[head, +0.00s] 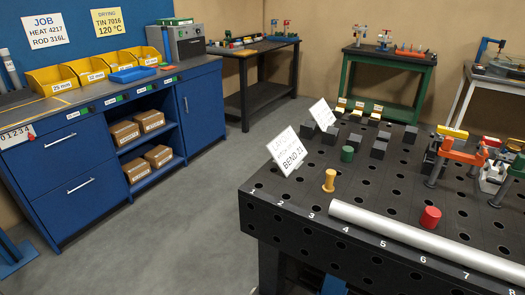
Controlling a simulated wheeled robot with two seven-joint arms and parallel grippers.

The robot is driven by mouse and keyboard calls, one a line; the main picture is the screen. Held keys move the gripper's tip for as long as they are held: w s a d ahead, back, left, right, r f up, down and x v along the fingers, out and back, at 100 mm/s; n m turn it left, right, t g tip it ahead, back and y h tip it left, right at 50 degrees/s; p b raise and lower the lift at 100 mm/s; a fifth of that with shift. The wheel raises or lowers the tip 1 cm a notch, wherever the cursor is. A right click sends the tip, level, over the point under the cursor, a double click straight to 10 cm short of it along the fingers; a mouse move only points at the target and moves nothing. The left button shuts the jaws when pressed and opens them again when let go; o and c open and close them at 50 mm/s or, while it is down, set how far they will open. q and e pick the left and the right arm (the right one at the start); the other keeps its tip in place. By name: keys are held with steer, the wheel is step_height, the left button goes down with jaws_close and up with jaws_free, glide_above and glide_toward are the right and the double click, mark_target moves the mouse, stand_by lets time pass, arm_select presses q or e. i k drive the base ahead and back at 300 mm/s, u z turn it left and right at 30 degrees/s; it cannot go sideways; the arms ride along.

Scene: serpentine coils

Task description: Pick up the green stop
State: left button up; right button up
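The green stop (347,154) is a short green cylinder standing upright on the black perforated welding table (290,212). A red stop (430,217) stands further right, just behind the long silver pipe (420,238). Neither of my grippers shows in the head view, and nothing touches the green stop.
A white card reading BEND 21 (288,151) stands left of the green stop, with a second card (322,114) behind. Red and orange clamps (462,155) crowd the table's right side. A blue workbench (95,150) stands at left. Grey floor between is clear.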

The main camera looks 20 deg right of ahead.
mark_target(347, 154)
steer(key=u, duration=0.5)
steer(key=i, duration=3.75)
steer(key=z, duration=2.6)
steer(key=i, duration=2.5)
steer(key=z, duration=0.95)
